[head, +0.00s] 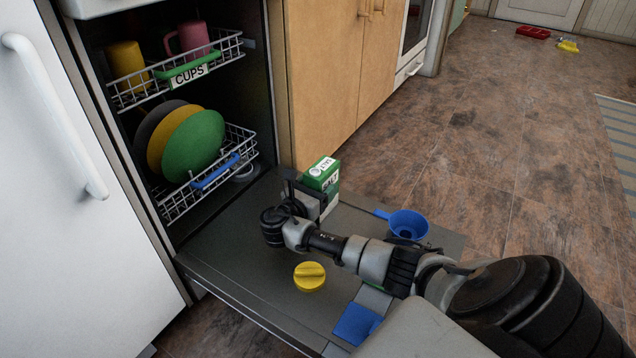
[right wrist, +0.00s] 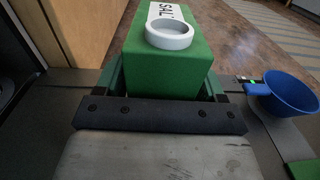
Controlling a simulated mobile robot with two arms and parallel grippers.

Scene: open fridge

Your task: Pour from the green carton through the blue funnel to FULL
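The green carton (head: 322,174), marked SALT, stands upright at the far edge of the open dishwasher door. My right gripper (head: 308,196) is at its near side. In the right wrist view the carton (right wrist: 168,65) sits between my two fingers, with no clear gap at its sides; a grey round spout is on its top. The carton's lower part is hidden by the gripper. The blue funnel (head: 408,224) sits mouth up on the door, right of the carton; it also shows in the right wrist view (right wrist: 288,92), beside a small green light. My left gripper is out of view.
A yellow knob-like cap (head: 309,277) and a flat blue piece (head: 357,324) lie on the open door (head: 255,262). Racks with cups and plates (head: 193,144) stand inside the dishwasher. Wooden cabinets (head: 325,70) rise behind the carton.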

